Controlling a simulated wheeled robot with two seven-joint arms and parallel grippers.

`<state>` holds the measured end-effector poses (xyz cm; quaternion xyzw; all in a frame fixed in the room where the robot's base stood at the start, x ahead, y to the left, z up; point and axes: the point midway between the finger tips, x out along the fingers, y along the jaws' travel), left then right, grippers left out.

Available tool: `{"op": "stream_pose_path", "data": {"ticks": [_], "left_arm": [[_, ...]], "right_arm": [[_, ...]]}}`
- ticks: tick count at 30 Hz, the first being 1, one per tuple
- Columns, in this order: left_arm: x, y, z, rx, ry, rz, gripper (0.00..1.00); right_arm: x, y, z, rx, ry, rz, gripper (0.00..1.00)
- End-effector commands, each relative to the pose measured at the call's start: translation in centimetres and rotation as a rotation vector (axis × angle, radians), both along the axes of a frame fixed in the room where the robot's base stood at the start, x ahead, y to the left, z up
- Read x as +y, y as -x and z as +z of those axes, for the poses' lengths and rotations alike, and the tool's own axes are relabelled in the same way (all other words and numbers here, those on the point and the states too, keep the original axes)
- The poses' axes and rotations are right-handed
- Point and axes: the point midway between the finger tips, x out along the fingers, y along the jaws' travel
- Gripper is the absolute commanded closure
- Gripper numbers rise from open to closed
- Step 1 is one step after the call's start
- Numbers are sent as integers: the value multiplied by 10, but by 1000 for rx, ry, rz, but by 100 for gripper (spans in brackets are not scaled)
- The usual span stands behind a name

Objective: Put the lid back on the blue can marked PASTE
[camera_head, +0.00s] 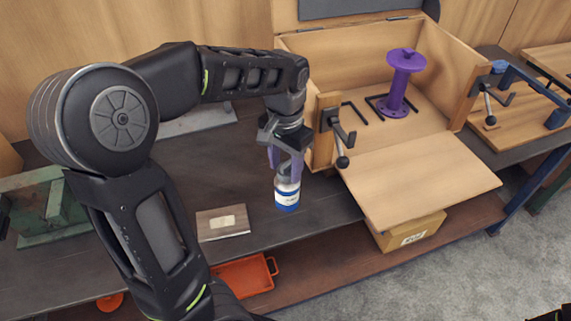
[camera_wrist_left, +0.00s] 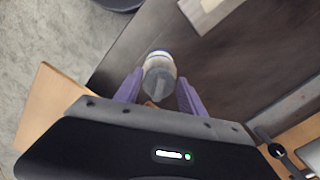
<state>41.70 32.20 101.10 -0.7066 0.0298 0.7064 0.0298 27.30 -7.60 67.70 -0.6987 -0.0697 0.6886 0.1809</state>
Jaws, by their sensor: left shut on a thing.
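The blue can with a white label (camera_head: 287,194) stands upright on the dark bench near its front edge. In the left wrist view the can (camera_wrist_left: 157,57) shows just past the fingertips, partly covered. My left gripper (camera_head: 285,168) is right above the can, pointing down. Its purple fingers are shut on a grey lid, which shows between them in the left wrist view (camera_wrist_left: 159,84). The lid is at the can's top; whether it touches the rim I cannot tell. The label's print is too small to read. My right gripper is not in view.
A wooden box (camera_head: 420,180) with its front flap down stands close right of the can, holding a purple spool (camera_head: 401,85). A small wooden block (camera_head: 223,222) lies left of the can. An orange tray (camera_head: 245,276) and a cardboard box (camera_head: 408,235) sit below.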

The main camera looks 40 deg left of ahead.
Motion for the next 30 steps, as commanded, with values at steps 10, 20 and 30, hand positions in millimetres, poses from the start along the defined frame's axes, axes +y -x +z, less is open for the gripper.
{"op": "stream_pose_path", "data": {"ticks": [10,20,30], "left_arm": [[0,0,0,0,0,0,96],[0,0,-5,0,0,0,96],[0,0,-5,0,0,0,96]], "right_arm": [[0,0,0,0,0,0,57],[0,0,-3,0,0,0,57],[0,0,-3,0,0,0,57]]}}
